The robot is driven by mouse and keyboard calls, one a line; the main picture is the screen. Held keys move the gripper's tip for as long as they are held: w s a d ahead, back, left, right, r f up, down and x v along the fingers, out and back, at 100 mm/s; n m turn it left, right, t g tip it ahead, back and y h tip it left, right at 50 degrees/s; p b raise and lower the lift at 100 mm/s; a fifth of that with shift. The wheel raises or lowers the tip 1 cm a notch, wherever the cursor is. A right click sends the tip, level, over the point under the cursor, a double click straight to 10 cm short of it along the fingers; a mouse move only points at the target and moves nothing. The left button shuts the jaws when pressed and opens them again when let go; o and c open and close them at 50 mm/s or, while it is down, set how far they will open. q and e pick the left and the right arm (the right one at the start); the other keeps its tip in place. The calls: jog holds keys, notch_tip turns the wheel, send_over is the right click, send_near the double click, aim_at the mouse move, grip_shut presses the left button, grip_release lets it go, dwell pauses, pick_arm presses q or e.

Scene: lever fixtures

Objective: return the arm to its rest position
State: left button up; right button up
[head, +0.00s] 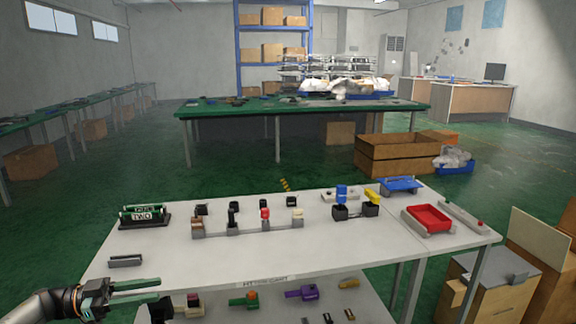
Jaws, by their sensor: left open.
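My left gripper (158,288) is at the lower left of the head view, at the left front corner of the white table (340,249). Its two greenish fingers point right and stand apart, with nothing seen between them. My left arm comes in from the lower left corner. The gripper is apart from the lever fixtures (232,218) on the table top, which have small black, red and tan parts. My right gripper is not in view.
A small grey bracket (126,261) lies near the gripper. A green-and-black display piece (144,216) stands behind it. A red tray (428,218) is at the table's right. A lower shelf (262,303) holds several coloured parts. The front middle of the table is clear.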

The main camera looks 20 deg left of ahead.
pick_arm(q)
jog(key=d+f+n+t+y+b, duration=0.4)
jog(key=d+f+n+t+y, duration=0.15)
jog(key=d+f, duration=1.4)
jog(key=s+d+f+n+g+y+b, duration=0.2)
jog(key=s+d+f+n+y, duration=0.1)
jog(key=s+d+f+y, duration=0.4)
jog(key=s+d+f+g+b, duration=0.2)
jog(key=s+d+f+g, duration=0.25)
jog(key=s, duration=0.45)
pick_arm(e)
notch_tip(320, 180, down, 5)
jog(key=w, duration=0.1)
pick_arm(q)
jog(key=s+a+r+n+p, duration=0.1)
jog(key=a+r+p, duration=0.2)
jog(key=r+p, duration=1.1)
jog(key=p, duration=0.5)
jog(key=shift+s, duration=0.35)
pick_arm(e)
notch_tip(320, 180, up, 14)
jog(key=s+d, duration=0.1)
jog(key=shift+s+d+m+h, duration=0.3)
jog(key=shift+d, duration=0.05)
